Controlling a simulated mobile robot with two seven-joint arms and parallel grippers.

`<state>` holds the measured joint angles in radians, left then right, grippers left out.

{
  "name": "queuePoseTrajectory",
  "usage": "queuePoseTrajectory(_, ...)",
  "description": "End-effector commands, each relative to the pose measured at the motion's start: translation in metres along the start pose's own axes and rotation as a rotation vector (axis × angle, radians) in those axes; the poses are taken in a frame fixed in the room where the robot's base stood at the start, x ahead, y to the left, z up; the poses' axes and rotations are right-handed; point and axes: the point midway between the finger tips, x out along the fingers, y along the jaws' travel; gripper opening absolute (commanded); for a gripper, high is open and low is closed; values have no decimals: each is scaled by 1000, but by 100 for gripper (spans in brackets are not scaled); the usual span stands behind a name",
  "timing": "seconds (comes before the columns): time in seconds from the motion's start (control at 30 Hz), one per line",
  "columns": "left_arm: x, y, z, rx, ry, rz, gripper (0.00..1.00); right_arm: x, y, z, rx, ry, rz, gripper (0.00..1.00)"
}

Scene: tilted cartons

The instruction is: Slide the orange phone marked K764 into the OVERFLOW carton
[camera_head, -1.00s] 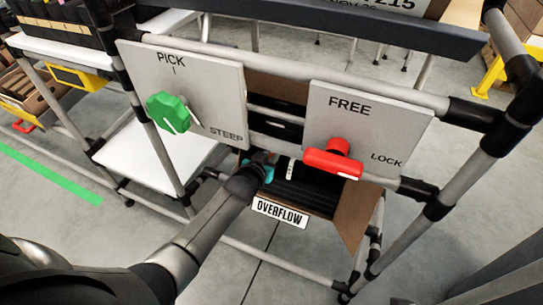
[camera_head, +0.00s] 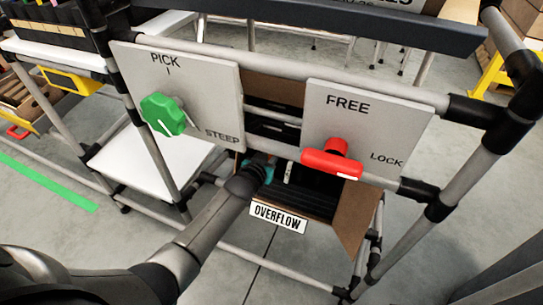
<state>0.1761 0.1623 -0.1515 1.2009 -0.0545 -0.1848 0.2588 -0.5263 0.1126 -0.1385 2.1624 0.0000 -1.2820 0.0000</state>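The OVERFLOW carton (camera_head: 355,215) is brown, tilted, and sits low in the rack behind two grey boards. Its white OVERFLOW label (camera_head: 278,218) faces me, and its inside shows dark ribbed slots. My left arm reaches from the lower left to the carton's left part. My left gripper (camera_head: 267,172) is at the carton mouth, with only a bit of teal showing past the dark wrist. Whether its fingers are open or shut is hidden. A small whitish upright piece (camera_head: 288,172) shows just right of it. I see no orange phone and no K764 mark. My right gripper is out of view.
A left board (camera_head: 190,85) carries a green knob (camera_head: 163,113) and the words PICK and STEEP. A right board (camera_head: 390,120) carries a red handle (camera_head: 333,161) and the words FREE and LOCK. Grey pipes frame the narrow opening. A white shelf (camera_head: 150,165) is at left.

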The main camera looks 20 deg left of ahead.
Motion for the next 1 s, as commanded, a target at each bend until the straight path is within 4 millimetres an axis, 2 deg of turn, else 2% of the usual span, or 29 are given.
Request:
queuePoseTrajectory(0.7, 26, 0, 3, 1, 4, 1, 0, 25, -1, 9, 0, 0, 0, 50)
queuePoseTrajectory(1.0, 37, 0, 4, 1, 3, 1, 0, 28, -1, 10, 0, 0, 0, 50)
